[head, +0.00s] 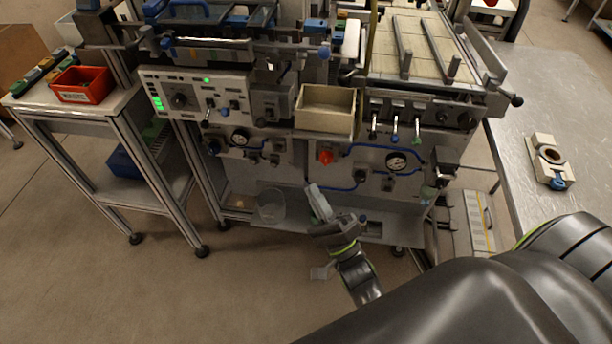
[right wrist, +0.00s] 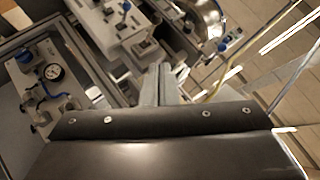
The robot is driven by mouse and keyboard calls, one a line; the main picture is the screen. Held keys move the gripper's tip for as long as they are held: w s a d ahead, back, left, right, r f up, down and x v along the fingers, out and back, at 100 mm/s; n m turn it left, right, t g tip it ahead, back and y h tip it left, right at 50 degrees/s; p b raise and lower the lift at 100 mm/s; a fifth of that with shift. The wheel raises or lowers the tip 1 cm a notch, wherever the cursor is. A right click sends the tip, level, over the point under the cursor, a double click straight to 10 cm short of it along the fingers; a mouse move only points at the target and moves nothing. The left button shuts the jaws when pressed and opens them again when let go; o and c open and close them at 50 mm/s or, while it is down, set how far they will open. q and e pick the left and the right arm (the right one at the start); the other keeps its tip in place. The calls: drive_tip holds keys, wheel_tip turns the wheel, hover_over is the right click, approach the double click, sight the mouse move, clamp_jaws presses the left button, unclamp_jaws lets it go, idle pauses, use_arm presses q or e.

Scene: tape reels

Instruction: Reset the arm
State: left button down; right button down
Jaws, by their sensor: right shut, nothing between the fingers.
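My right arm comes in from the lower right of the head view. Its gripper (head: 319,203) hangs low in front of the machine (head: 285,165), over the lower shelf area. The gripper is shut with nothing held in it. In the right wrist view the closed fingers (right wrist: 158,84) point up toward parts of the machine. My left gripper does not show in either view.
A clear container (head: 270,206) stands on the machine's lower shelf. A side table (head: 62,112) with a red bin (head: 82,84) is at left. A metal table (head: 516,105) with a beige fixture (head: 549,160) is at right. The floor (head: 90,290) at front left is clear.

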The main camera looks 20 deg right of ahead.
drive_tip(key=s+d+f+n+g+h, duration=0.2)
drive_tip(key=s+d+f+n+g, duration=0.3)
drive_tip(key=f, duration=1)
drive_tip(key=f+n+g+h, duration=0.3)
drive_tip(key=f+g, duration=0.3)
drive_tip(key=f, duration=1)
drive_tip(key=s+d+f+n+g, duration=0.1)
drive_tip(key=s+f+n+g, duration=0.2)
drive_tip(key=s+f, duration=0.3)
drive_tip(key=s+d+f+n+g, duration=0.2)
drive_tip(key=s+f+n+g, duration=0.2)
drive_tip(key=s, duration=0.9)
drive_tip(key=s+d+f+n+g, duration=0.2)
drive_tip(key=s+f+g, duration=0.3)
drive_tip(key=s+f, duration=0.3)
drive_tip(key=shift+s+d+f+n, duration=0.2)
drive_tip(key=shift+s+d+n, duration=0.05)
drive_tip(key=shift+s+n, duration=0.7)
drive_tip(key=shift+d, duration=0.1)
